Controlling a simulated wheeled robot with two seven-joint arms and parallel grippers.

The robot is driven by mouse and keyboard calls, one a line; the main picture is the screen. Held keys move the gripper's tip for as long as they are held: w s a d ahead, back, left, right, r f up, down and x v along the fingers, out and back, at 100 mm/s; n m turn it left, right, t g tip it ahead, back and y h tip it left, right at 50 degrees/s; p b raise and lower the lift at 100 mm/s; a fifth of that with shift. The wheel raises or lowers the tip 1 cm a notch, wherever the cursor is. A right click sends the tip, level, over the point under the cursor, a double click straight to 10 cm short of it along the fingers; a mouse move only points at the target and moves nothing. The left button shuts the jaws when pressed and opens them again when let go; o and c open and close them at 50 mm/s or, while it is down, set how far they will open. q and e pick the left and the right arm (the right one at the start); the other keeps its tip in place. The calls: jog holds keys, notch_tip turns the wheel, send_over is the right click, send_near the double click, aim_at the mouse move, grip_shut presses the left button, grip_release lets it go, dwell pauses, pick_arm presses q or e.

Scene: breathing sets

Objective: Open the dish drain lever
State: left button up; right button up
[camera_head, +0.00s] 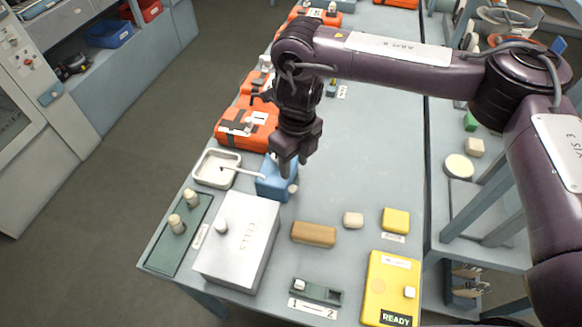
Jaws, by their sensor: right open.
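A shallow white dish (204,181) sits at the left edge of the bench. A thin pale rod (246,171) runs from inside the dish toward a blue block (275,187) just right of it. A small pale knob (293,189) shows at the block's right side; I cannot tell for sure which part is the drain lever. My right gripper (291,167) points down, open, over or just behind the blue block, and hides part of it. Whether its fingers touch the block or knob is unclear. My left gripper is out of view.
A white metal box (245,240) with a knob stands in front of the block, beside a green tray (163,252) with two pegs. Orange cases (244,138) lie behind. A brown block (314,234), yellow block (396,220) and yellow device (388,285) stand at front right.

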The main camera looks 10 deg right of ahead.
aim_at(293, 186)
jog(key=f, duration=0.7)
jog(key=shift+s+a+f, duration=0.15)
jog(key=shift+s+f, duration=0.05)
jog(key=shift+f, duration=0.1)
grip_shut()
